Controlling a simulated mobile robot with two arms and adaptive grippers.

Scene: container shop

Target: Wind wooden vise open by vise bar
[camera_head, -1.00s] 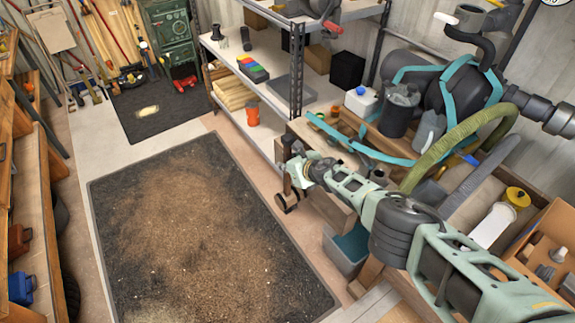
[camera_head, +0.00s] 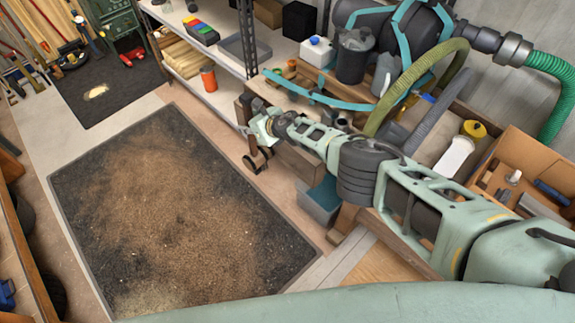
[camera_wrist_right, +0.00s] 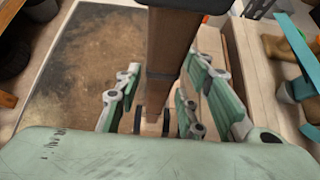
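The wooden vise (camera_head: 298,163) is at the near left end of the workbench in the head view, partly hidden by my right arm. My right gripper (camera_head: 261,128) is at the vise's left side, over the floor edge. In the right wrist view a brown wooden piece of the vise (camera_wrist_right: 172,48) runs down between the two fingers of my right gripper (camera_wrist_right: 160,100). The fingers stand apart, and I see no clear grip on anything. The vise bar cannot be made out clearly in either view. My left gripper is out of view.
The bench holds a blue-capped white container (camera_head: 317,50), a dark canister (camera_head: 354,55), hoses and a cardboard box (camera_head: 525,170). A grey-blue bin (camera_head: 320,200) stands below. Metal shelving (camera_head: 215,45) is behind. A dark, dusty mat (camera_head: 175,210) covers open floor.

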